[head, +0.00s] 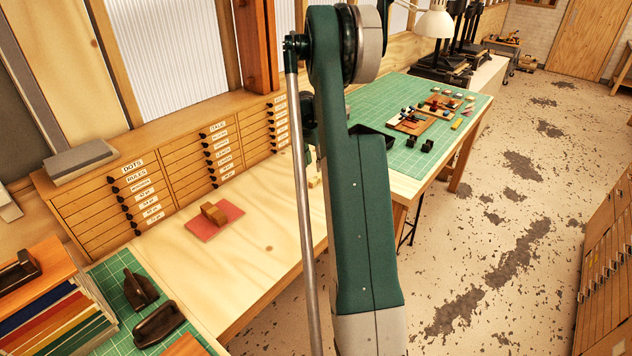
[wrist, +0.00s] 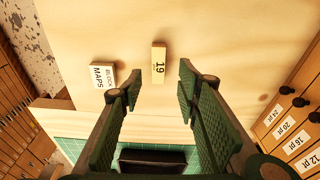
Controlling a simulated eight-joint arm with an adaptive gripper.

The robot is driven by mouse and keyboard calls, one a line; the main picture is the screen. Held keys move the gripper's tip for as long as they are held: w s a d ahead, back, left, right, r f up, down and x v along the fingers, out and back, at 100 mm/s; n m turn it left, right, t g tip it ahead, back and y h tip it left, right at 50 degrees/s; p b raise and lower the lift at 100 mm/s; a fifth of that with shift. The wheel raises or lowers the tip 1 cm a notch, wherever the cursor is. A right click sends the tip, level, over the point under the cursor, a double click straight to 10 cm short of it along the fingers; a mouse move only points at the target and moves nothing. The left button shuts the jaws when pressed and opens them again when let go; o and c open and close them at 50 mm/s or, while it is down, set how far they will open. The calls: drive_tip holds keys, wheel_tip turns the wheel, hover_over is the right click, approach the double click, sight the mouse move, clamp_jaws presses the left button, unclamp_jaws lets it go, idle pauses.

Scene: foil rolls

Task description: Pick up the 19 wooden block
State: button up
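The 19 wooden block (wrist: 158,56) is a small pale block with a black "19" on its face. It sits on the light wooden bench top, in the upper middle of the wrist view. My gripper (wrist: 160,78) is open, with its two dark green fingers spread to the left and right of the block in the picture. There is a gap on both sides and nothing is held. How far the fingertips are above the bench is hard to tell.
Labelled drawers (wrist: 290,125) stand at the right in the wrist view. In the head view, a red mat (head: 222,226) carries a brown wooden piece, and a green-topped table (head: 385,95) stands beyond my arm.

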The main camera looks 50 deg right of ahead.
sight(316, 178)
drive_tip(key=shift+d+f, duration=0.1)
drive_tip(key=shift+f, duration=0.05)
drive_tip(key=shift+d+f, duration=0.2)
drive_tip(key=shift+f, duration=1.05)
drive_tip(key=shift+f, duration=0.1)
drive_tip(key=shift+s+d+f+p, duration=0.1)
drive_tip(key=shift+d+f+p, duration=0.1)
drive_tip(key=shift+f, duration=0.6)
drive_tip(key=shift+d+f+p, duration=0.15)
drive_tip(key=shift+f, duration=0.7)
drive_tip(key=shift+s+d+f+p, duration=0.1)
drive_tip(key=shift+d+f+p, duration=0.1)
drive_tip(key=shift+f, duration=0.6)
drive_tip(key=shift+w, duration=0.1)
drive_tip(key=c, duration=0.9)
